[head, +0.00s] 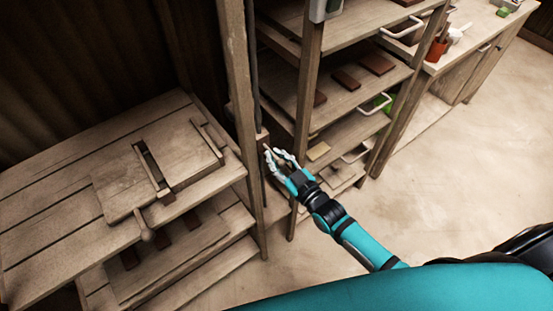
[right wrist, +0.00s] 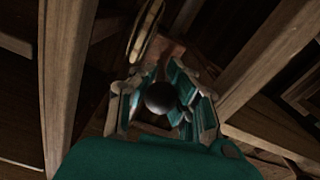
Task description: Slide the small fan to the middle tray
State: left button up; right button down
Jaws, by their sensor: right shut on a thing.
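My right gripper (head: 274,160) reaches in beside a wooden post, between the wooden bench and the shelf rack. In the right wrist view its fingers are shut on a dark round knob (right wrist: 161,97). The knob's lower part is hidden by the gripper. I cannot make out a small fan for certain in either view. The rack on the right holds stacked trays with white handles: an upper handle (head: 404,29), a middle one (head: 377,104) and a lower one (head: 355,155). A green thing (head: 386,99) shows by the middle handle. My left gripper is not in view.
The wooden bench (head: 60,215) with a wooden press frame (head: 185,152) stands at left. Upright posts (head: 238,95) and (head: 307,85) stand close around my right gripper. Dark tiles (head: 376,64) lie on a shelf. The floor (head: 465,140) at right is clear.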

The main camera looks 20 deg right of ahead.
notch_tip(320, 180, up, 13)
jog(key=p, duration=0.8)
jog(key=shift+p, duration=0.35)
jog(key=c, duration=1.1)
grip_release()
jog(key=shift+f, duration=0.15)
jog(key=shift+o, duration=0.2)
jog(key=shift+a, duration=0.15)
jog(key=shift+s, duration=0.1)
jog(key=v, duration=1.2)
